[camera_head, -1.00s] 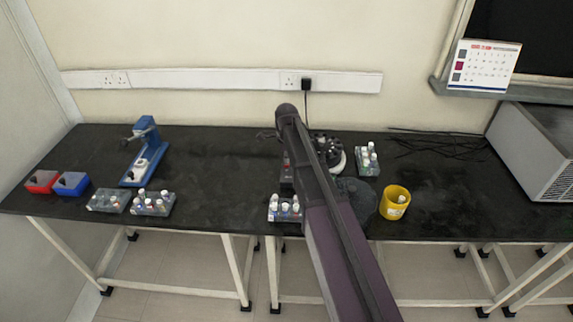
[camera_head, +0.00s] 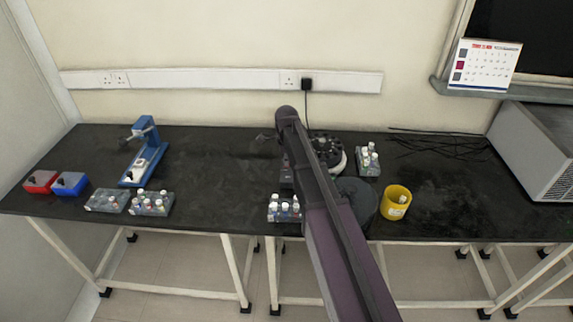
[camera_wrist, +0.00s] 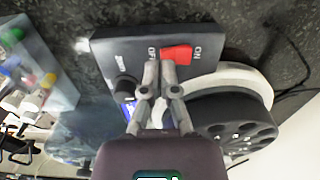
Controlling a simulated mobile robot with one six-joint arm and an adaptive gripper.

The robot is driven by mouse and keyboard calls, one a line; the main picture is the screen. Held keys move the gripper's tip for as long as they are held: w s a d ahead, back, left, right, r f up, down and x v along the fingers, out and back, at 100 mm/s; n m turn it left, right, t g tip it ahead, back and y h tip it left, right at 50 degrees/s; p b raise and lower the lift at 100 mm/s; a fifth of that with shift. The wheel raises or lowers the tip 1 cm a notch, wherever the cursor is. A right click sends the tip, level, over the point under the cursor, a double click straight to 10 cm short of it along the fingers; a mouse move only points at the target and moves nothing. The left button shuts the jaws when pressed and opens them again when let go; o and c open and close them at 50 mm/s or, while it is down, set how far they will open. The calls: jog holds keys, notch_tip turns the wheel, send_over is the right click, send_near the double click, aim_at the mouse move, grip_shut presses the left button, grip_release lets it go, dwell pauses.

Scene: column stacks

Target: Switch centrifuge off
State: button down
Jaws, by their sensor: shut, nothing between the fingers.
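The centrifuge shows in the wrist view with its dark control panel (camera_wrist: 110,58), a red rocker switch (camera_wrist: 177,53) between ON and OFF labels, a black knob (camera_wrist: 126,87) and a round black rotor (camera_wrist: 232,122) in a white rim. In the head view the rotor (camera_head: 325,146) is partly hidden behind my arm. My gripper (camera_wrist: 160,68) is shut and empty, with its fingertips at the OFF side of the red switch. I cannot tell whether they touch it. In the head view my arm hides most of the panel.
A tube rack (camera_head: 284,209) stands in front of the centrifuge and another rack (camera_head: 368,160) to its right. A round dark lid (camera_head: 358,196) and a yellow beaker (camera_head: 395,203) lie front right. A blue device (camera_head: 143,155) and boxes stand left. The bench (camera_head: 225,190) between is clear.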

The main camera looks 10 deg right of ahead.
jog(key=shift+f+b, duration=0.45)
dwell(0.4)
jog(key=shift+r, duration=0.15)
jog(key=shift+r+p, duration=2.4)
jog(key=shift+p, duration=0.2)
jog(key=shift+s, duration=0.1)
jog(key=s+n, duration=2.1)
jog(key=s, duration=0.3)
jog(key=shift+s+d+r+p, duration=0.2)
jog(key=shift+d+r+p, duration=0.05)
jog(key=shift+r+p, duration=0.1)
